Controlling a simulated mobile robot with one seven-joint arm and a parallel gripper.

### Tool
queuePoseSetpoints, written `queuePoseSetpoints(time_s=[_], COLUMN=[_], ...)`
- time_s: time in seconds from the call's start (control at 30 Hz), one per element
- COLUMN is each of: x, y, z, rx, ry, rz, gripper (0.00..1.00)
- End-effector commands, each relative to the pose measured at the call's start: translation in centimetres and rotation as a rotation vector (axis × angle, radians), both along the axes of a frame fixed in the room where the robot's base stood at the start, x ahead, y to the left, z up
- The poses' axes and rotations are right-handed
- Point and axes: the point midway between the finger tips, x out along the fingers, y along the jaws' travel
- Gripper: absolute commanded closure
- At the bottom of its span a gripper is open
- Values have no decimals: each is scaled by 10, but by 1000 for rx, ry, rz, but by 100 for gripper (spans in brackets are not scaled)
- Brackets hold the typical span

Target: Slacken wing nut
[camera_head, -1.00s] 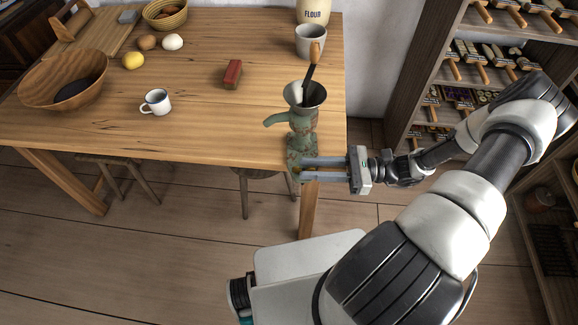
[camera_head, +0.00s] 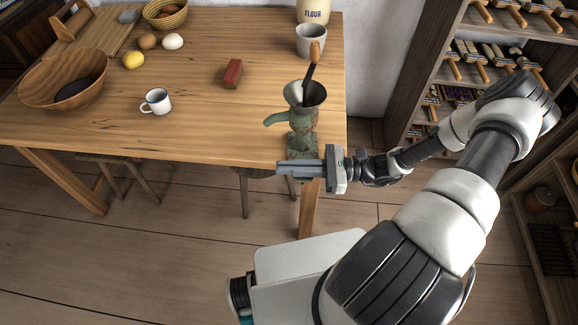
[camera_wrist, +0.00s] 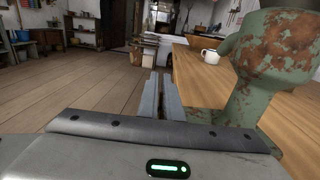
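A green, rusty hand grinder (camera_head: 302,118) with a funnel top stands clamped at the table's front right corner. It also fills the right side of the wrist view (camera_wrist: 272,62). I cannot make out the wing nut in either view; the lower clamp is largely hidden behind my gripper. My gripper (camera_head: 282,169) points left across the front of the grinder's lower part, by the table edge. In the wrist view its two fingers (camera_wrist: 161,80) lie close together, left of the grinder, with nothing visible between them. Whether they touch the clamp cannot be told.
The wooden table (camera_head: 200,110) holds a white mug (camera_head: 156,101), a red block (camera_head: 233,74), a wooden bowl (camera_head: 62,80) and a grey cup (camera_head: 310,41). A stool (camera_head: 120,175) is under the table. Floor in front is clear.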

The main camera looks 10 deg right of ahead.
Motion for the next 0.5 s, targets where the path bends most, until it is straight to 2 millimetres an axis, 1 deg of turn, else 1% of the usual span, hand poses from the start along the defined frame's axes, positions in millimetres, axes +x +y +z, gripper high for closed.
queuePoseSetpoints(time_s=[0.13, 0.3, 0.4, 0.5], x=[2, 8, 12, 14], y=[-1, -3, -4, -5], z=[4, 6, 5, 2], rx=[4, 9, 7, 3], ry=[1, 6, 3, 2], rz=[-52, -262, -352, -397], gripper=[100, 100, 100, 100])
